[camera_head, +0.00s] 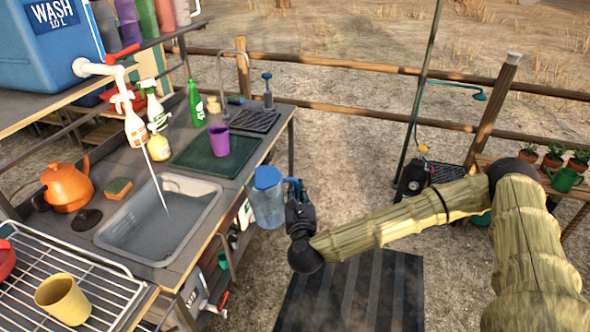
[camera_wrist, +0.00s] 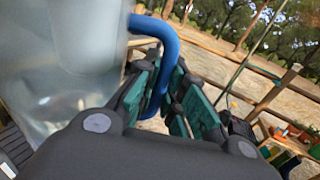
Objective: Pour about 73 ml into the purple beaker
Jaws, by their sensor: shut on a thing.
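The purple beaker (camera_head: 218,140) stands upright on the dark green mat (camera_head: 190,158) at the back of the counter. A clear pitcher with a blue lid (camera_head: 268,197) is held upright in the air, just off the counter's right edge. My gripper (camera_head: 294,192) is shut on its blue handle, which also shows between the pads in the wrist view (camera_wrist: 165,60). The pitcher is to the right of and nearer than the beaker, apart from it. In the wrist view the pitcher's clear wall (camera_wrist: 60,60) fills the left side. The liquid level in it is hard to tell.
Water runs from the blue tank's spout (camera_head: 105,68) into the grey sink (camera_head: 160,225). A green bottle (camera_head: 196,103), spray bottles (camera_head: 153,104) and a faucet (camera_head: 234,58) stand near the mat. An orange kettle (camera_head: 67,187) and a yellow cup (camera_head: 62,299) are at left.

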